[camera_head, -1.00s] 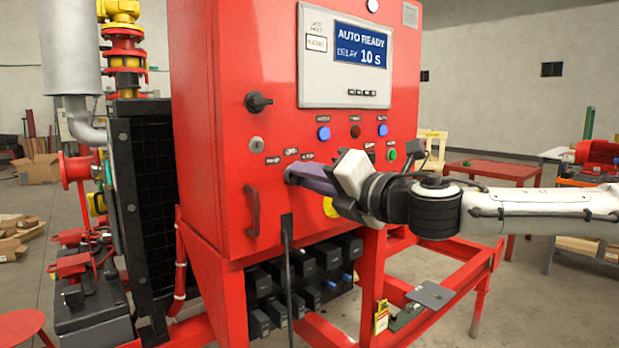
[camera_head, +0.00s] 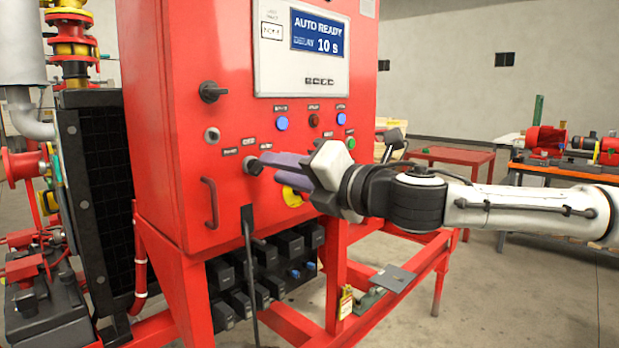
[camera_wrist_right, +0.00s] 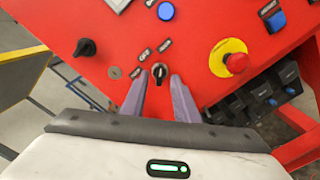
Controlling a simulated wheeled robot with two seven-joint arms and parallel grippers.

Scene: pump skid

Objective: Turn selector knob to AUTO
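The small black selector knob (camera_head: 254,166) sits on the front of the red cabinet, below a row of small labels (camera_head: 249,142). It also shows in the right wrist view (camera_wrist_right: 159,71), with a pale mark on its face; I cannot read which label it points to. My right gripper (camera_head: 269,167) is open at the panel. Its two purple fingers (camera_wrist_right: 158,82) stand on either side of the knob, with gaps, and their tips are near it. The display (camera_head: 318,36) reads AUTO READY, DELAY 10 s. My left gripper is not in view.
A larger black rotary handle (camera_head: 213,92) and a keyed lock (camera_head: 212,135) are to the left. A red emergency button on yellow (camera_wrist_right: 236,62) is close to the right finger. A red door handle (camera_head: 210,203) and a hanging black cable (camera_head: 249,235) are below.

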